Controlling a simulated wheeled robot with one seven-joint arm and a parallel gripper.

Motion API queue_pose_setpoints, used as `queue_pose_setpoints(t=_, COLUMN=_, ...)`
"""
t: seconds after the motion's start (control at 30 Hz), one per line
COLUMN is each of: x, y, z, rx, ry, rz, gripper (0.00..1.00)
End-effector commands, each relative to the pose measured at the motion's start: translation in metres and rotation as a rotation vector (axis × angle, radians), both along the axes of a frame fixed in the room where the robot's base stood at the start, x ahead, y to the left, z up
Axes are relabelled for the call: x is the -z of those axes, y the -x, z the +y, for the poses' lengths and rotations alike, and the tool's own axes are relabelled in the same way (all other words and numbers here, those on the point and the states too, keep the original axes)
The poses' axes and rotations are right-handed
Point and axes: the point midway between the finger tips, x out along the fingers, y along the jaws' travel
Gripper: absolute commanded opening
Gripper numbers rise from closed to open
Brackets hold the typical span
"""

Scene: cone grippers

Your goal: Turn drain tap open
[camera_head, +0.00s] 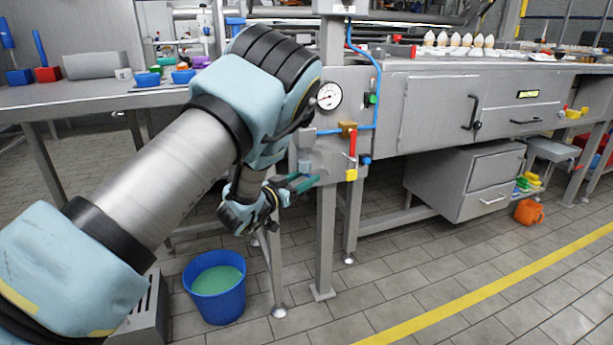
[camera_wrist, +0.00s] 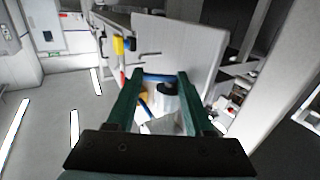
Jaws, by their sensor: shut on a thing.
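My gripper (camera_head: 298,184), with dark green fingers, reaches to the steel panel below the round gauge. In the wrist view its two fingers (camera_wrist: 159,80) stand apart with a blue bar (camera_wrist: 158,77) across between their tips; I take this bar for the drain tap's handle. Beyond it is a grey cylindrical body with a dark top (camera_wrist: 166,95). In the head view the tap is mostly hidden by my wrist and fingers. A blue bucket (camera_head: 215,300) with green liquid stands on the floor below and left of my gripper.
A blue pipe (camera_head: 378,95) runs along the panel. A steel leg (camera_head: 325,240) stands close by. The tiled floor at the front right is clear.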

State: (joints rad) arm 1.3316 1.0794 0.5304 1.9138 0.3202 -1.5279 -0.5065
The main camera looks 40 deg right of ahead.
Motion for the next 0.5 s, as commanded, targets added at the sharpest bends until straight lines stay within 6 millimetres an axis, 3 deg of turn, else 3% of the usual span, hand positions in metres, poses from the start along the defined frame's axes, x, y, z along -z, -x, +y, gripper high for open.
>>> queue_pose_setpoints(t=0.5, x=-0.0019, y=-0.009, z=0.0043, rx=0.408, ry=0.004, rz=-0.007, gripper=0.0)
